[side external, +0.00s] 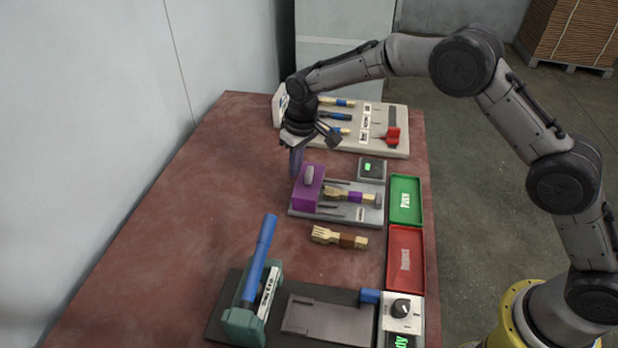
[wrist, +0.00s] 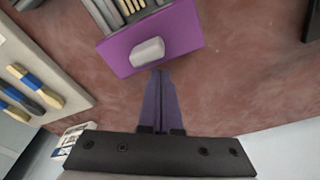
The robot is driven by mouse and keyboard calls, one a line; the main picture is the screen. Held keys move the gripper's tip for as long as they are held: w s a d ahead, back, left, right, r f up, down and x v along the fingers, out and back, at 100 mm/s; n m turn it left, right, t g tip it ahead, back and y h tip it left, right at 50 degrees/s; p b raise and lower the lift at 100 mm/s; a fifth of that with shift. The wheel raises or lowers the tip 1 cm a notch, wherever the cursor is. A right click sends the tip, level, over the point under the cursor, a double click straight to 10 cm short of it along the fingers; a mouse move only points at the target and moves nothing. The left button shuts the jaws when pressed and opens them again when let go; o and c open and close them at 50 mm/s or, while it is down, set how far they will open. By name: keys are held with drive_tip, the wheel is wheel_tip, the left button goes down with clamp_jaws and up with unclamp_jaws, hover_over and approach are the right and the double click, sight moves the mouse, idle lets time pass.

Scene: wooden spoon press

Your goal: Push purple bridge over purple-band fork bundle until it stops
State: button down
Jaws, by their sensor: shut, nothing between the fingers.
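The purple bridge (side external: 307,188) stands at the left end of a grey fixture plate (side external: 370,214), with a grey knob on its top. In the wrist view the purple bridge (wrist: 186,37) shows its broad face and the pale knob (wrist: 148,52). The purple-band fork bundle (side external: 343,195) lies on the plate to the right of the bridge, its fork ends close to it. My gripper (side external: 296,172) is shut and empty, pointing down just behind and left of the bridge. In the wrist view its fingertips (wrist: 160,73) are at the bridge's edge; I cannot tell whether they touch.
A brown-band fork bundle (side external: 339,238) lies on the table in front. A green tray (side external: 406,200) and a red tray (side external: 405,258) are at the right. A press with a blue lever (side external: 259,262) stands in front. A board with bundles (side external: 346,142) is behind. The table's left is clear.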

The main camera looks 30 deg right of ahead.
sight(320, 180)
drive_tip(key=shift+s+d, duration=2.7)
drive_tip(key=shift+s, duration=0.05)
idle(1.1)
drive_tip(key=shift+w+a, duration=0.1)
drive_tip(key=shift+w+a, duration=0.35)
drive_tip(key=shift+w, duration=0.05)
wheel_tip(320, 180, up, 7)
idle(0.8)
